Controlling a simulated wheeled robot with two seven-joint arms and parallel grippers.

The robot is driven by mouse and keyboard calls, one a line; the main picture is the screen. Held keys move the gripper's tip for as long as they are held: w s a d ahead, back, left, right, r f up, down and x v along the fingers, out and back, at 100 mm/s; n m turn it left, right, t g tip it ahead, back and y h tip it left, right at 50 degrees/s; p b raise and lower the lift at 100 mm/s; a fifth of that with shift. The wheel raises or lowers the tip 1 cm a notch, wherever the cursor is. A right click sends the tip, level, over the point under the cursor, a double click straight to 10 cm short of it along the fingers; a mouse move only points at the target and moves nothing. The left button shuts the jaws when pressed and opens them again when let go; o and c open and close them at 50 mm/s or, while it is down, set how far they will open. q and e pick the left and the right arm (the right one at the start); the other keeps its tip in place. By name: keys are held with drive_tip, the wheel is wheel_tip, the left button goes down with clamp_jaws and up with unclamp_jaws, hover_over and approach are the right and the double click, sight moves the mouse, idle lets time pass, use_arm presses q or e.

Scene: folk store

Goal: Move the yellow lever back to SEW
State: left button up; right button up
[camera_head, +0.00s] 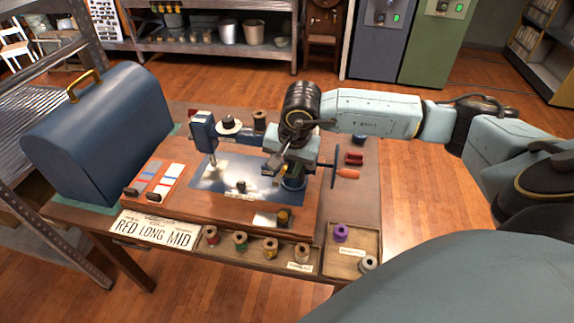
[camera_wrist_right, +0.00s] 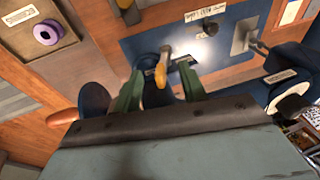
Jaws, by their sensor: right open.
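The yellow lever (camera_wrist_right: 161,72) shows in the right wrist view, standing up in front of a dark blue round part of the sewing machine. A small dark label (camera_wrist_right: 183,63) lies beside it, its text too small to read. My right gripper (camera_wrist_right: 160,82) is open, with one green finger on each side of the lever; I cannot tell if either touches it. In the head view my right gripper (camera_head: 278,166) is over the right end of the blue sewing machine (camera_head: 203,130) and hides the lever there. My left gripper is not in view.
A blue case (camera_head: 100,125) stands at the table's left. A tray of thread spools (camera_head: 228,256) and a tray with a purple spool (camera_head: 341,233) lie along the front.

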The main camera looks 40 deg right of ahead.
drive_tip(key=shift+r, duration=0.1)
drive_tip(key=shift+s+r+p, duration=0.1)
drive_tip(key=shift+r+p, duration=0.2)
drive_tip(key=shift+p+v, duration=0.65)
drive_tip(key=shift+v, duration=0.4)
drive_tip(key=p+v, duration=0.3)
drive_tip(key=v, duration=0.2)
drive_tip(key=shift+s, duration=0.1)
